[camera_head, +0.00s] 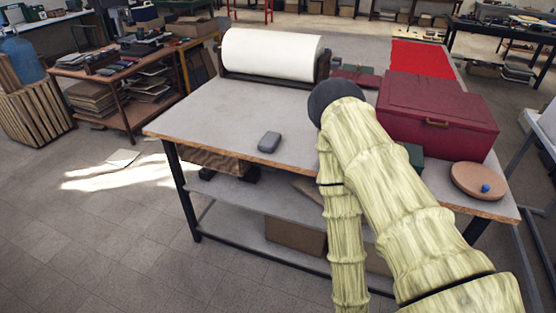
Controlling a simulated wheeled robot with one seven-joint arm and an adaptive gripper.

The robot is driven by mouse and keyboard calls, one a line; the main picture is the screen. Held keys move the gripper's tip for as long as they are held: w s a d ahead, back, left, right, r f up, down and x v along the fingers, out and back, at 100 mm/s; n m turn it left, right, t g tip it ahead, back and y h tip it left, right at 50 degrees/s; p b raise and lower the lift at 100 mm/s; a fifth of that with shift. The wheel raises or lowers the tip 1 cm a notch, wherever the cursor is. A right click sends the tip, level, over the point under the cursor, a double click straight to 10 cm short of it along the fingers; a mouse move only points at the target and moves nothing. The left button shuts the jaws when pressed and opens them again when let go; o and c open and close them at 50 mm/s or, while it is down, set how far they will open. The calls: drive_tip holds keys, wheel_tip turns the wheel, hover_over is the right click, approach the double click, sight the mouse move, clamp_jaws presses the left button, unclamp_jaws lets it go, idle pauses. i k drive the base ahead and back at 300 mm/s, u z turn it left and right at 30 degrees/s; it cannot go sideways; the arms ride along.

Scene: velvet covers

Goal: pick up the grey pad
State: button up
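The grey pad (269,142) is a small dark grey block with rounded corners. It lies flat on the light grey table top (215,115), near the front edge and left of my arm. Nothing covers it. My arm, with its pale yellow-green ribbed covers, fills the right of the head view. It rises to a dark round joint over the table, and a thinner part runs down beside it. My gripper does not show in this view, so I cannot tell where its fingers are.
A large white roll (270,54) stands at the table's back left. A dark red case (437,112) sits to the right. A round brown board (478,181) with a small blue ball (485,188) lies at the right front. Around the pad the top is clear.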

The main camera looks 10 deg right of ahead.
sight(269, 142)
drive_tip(key=z, duration=0.05)
drive_tip(key=k, duration=0.5)
drive_tip(key=u, duration=1)
drive_tip(key=i, duration=1.3)
drive_tip(key=z, duration=0.4)
